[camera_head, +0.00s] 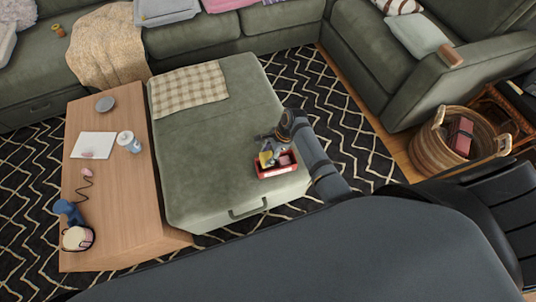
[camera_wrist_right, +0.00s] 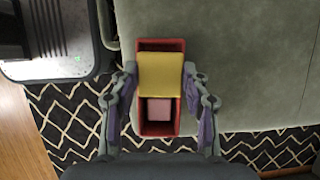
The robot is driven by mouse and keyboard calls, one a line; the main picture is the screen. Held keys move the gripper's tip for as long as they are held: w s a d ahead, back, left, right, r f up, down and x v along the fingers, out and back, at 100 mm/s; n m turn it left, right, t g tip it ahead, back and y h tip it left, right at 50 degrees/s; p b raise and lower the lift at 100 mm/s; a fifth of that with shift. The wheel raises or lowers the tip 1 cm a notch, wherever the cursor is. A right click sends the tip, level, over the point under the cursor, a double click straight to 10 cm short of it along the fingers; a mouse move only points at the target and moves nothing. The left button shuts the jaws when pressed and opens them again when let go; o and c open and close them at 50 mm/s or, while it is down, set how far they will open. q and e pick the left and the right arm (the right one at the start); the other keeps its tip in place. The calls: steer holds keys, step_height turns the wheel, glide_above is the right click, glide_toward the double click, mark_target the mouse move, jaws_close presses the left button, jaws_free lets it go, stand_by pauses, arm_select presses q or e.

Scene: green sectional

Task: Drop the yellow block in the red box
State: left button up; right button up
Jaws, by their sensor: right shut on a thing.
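The red box (camera_head: 277,173) sits on the green ottoman near its front right corner. In the right wrist view the red box (camera_wrist_right: 160,45) is seen from above, with a pink block (camera_wrist_right: 159,109) inside it. My right gripper (camera_wrist_right: 160,74) is shut on the yellow block (camera_wrist_right: 161,88), which hides the middle of the box. In the head view the yellow block (camera_head: 265,160) shows at the box's left part, below the gripper (camera_head: 267,150). The exact height of the block over the box is hard to tell. My left gripper is not in view.
A wooden table (camera_head: 130,185) with a mug (camera_head: 129,142), paper and headphones stands to the left. A wicker basket (camera_head: 432,150) stands on the right.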

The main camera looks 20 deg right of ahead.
steer(key=shift+f+b, duration=0.35)
steer(key=shift+f, duration=1.05)
steer(key=o, duration=1.2)
steer(key=shift+o, duration=0.2)
steer(key=shift+d+r, duration=0.1)
steer(key=shift+r, duration=0.05)
steer(key=v, duration=1.1)
steer(key=shift+r, duration=0.35)
steer(key=shift+d, duration=0.15)
